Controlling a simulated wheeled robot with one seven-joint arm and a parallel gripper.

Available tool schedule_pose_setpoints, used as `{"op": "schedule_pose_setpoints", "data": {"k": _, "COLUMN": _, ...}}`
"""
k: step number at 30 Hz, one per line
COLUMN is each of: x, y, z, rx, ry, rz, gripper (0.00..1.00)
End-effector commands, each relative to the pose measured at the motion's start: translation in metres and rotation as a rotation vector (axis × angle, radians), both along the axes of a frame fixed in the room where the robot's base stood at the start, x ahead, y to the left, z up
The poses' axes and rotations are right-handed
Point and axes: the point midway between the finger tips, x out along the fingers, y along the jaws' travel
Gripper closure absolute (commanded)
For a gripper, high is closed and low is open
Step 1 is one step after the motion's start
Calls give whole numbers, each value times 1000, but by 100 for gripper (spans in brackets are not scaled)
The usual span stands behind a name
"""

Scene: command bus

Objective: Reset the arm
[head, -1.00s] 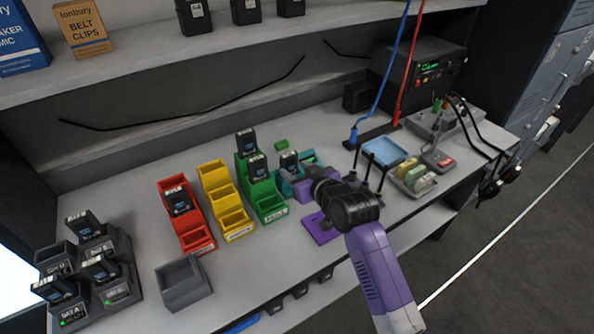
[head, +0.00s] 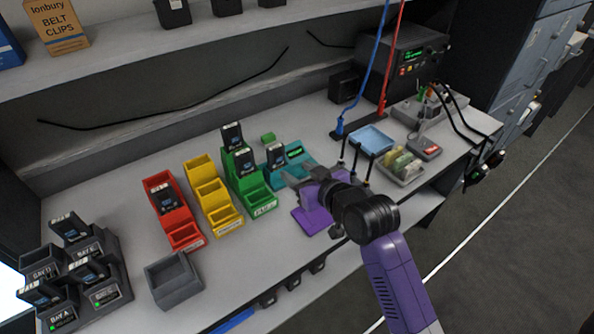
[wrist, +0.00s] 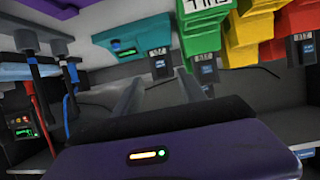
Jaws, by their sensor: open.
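My arm, purple with black joints (head: 372,215), reaches over the bench from the lower right. My gripper (head: 292,180) points left above the bench, close to the teal device (head: 297,153) with a green display. In the wrist view my gripper's two grey fingers (wrist: 158,92) are apart with nothing seen between them. A dark battery pack (head: 277,157) stands at the teal device, beyond the fingertips.
Red (head: 181,232), yellow (head: 222,216) and green (head: 258,201) stepped bins stand left of the gripper; red and green hold packs. Black posts (head: 355,160) stand close right of it. A grey bin (head: 174,280) and charger (head: 112,292) are farther left. A shelf overhangs the back.

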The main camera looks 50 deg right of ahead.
Motion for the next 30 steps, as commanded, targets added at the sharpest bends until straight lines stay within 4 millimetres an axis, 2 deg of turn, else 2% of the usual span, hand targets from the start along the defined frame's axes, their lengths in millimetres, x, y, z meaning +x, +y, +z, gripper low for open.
{"op": "schedule_pose_setpoints", "data": {"k": 14, "x": 1, "y": -1, "z": 2, "rx": 2, "ry": -11, "rz": -4, "gripper": 52}}
{"op": "schedule_pose_setpoints", "data": {"k": 17, "x": 4, "y": -6, "z": 15, "rx": -11, "ry": -62, "rz": -22, "gripper": 52}}
{"op": "schedule_pose_setpoints", "data": {"k": 21, "x": 0, "y": -10, "z": 46, "rx": -58, "ry": -183, "rz": -58, "gripper": 52}}
{"op": "schedule_pose_setpoints", "data": {"k": 26, "x": -25, "y": 13, "z": 54, "rx": -92, "ry": -273, "rz": -60, "gripper": 52}}
{"op": "schedule_pose_setpoints", "data": {"k": 30, "x": -53, "y": 43, "z": 51, "rx": -106, "ry": -317, "rz": -36, "gripper": 52}}
